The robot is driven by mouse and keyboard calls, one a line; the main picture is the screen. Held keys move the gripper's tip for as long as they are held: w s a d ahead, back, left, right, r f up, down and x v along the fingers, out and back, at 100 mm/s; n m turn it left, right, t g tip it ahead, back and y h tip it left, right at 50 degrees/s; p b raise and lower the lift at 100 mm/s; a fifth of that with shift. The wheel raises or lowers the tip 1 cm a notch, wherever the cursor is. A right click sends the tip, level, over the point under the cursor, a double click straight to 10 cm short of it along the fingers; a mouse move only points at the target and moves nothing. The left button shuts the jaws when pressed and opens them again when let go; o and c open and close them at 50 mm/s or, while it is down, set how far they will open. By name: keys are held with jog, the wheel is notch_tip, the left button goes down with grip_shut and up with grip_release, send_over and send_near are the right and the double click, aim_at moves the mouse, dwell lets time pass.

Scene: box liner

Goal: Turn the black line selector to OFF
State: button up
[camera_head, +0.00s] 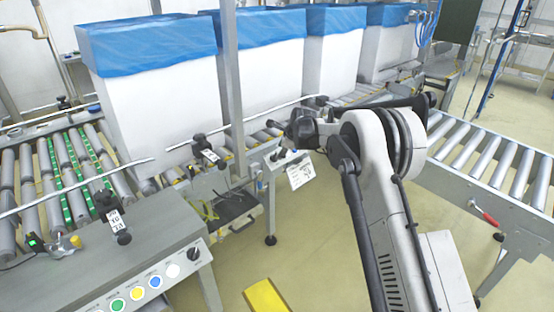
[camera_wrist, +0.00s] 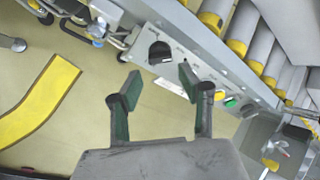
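In the wrist view, a black rotary knob (camera_wrist: 160,52) with a pale mark sits on a light grey panel (camera_wrist: 148,22). My gripper (camera_wrist: 159,76) is open and empty, its green-padded fingers apart with the knob just beyond their tips. I cannot tell any contact or read the knob's setting. In the head view, a black selector (camera_head: 193,254) is at the right end of a control panel, beside several coloured buttons (camera_head: 137,293). I cannot tell if it is the same knob. My fingers are not clear in the head view, where my wrist is over the conveyor edge.
Yellow and green buttons (camera_wrist: 231,102) are beside my right finger. Rollers (camera_wrist: 238,30) run behind the panel. In the head view, tall white boxes with blue liners (camera_head: 150,42) stand on the conveyor. A grey table (camera_head: 75,275) is front left. A yellow floor marking (camera_head: 265,297) lies on open floor.

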jog(key=shift+b+x, duration=0.7)
jog(key=shift+x, duration=2.45)
jog(key=c, duration=0.9)
jog(key=shift+o, duration=0.2)
jog(key=n+t, duration=0.1)
jog(key=n, duration=0.3)
jog(key=shift+p, duration=0.3)
jog(key=shift+n, duration=2.2)
